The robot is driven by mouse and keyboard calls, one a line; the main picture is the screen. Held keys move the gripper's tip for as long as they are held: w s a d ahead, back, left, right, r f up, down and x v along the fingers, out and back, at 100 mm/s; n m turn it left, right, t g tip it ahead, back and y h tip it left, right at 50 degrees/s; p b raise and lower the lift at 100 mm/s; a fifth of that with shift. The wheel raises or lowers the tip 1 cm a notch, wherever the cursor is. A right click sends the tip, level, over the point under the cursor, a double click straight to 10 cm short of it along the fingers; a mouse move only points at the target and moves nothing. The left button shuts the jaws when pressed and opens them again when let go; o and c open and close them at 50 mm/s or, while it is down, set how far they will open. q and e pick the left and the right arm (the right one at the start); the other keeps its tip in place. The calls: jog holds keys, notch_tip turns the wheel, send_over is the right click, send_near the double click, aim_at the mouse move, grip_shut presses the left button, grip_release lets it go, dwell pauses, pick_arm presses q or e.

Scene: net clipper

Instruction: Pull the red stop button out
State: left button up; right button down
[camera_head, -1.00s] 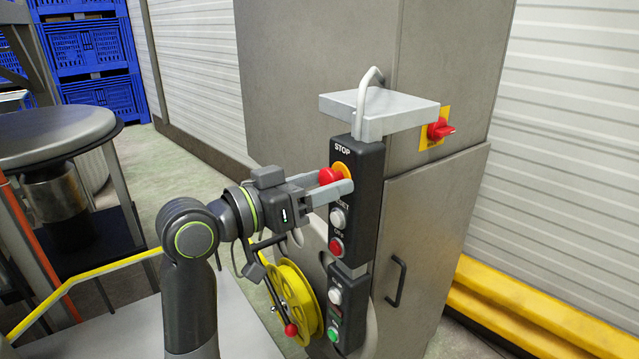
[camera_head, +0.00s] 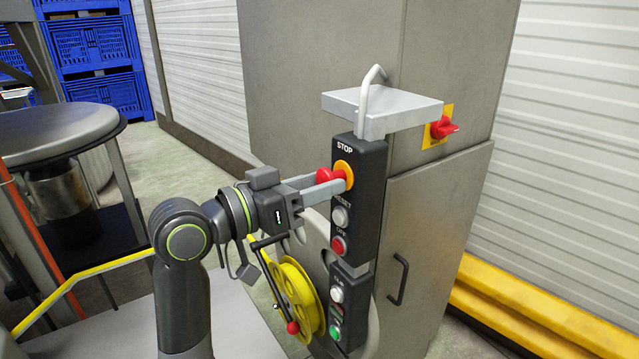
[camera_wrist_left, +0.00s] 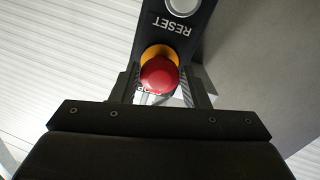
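The red stop button (camera_head: 324,175) sits on an orange-yellow collar (camera_head: 345,174) at the top of a black control panel (camera_head: 368,170), under the word STOP. Its red cap stands out from the collar, and a red neck shows behind it. My left gripper (camera_head: 328,187) has its fingers on either side of the cap, shut on it. In the left wrist view the round red cap (camera_wrist_left: 159,75) lies between the two fingers, with the collar beyond it. My right gripper is in neither view.
Below the stop button are a white RESET button (camera_head: 340,216) and a red button (camera_head: 338,245). A grey shelf (camera_head: 385,108) juts out above the panel. A yellow reel (camera_head: 297,297) stands below my left wrist. A red rotary switch (camera_head: 441,128) is on the cabinet (camera_head: 440,230).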

pick_arm(q)
jog(key=o, duration=0.3)
jog(key=shift+s+a, duration=0.1)
jog(key=shift+a, duration=0.1)
jog(key=shift+o, duration=0.2)
jog(key=shift+d, duration=0.1)
jog(key=b+v, duration=0.3)
jog(key=v, duration=1.4)
jog(key=shift+a, duration=0.2)
jog(key=shift+s, duration=0.1)
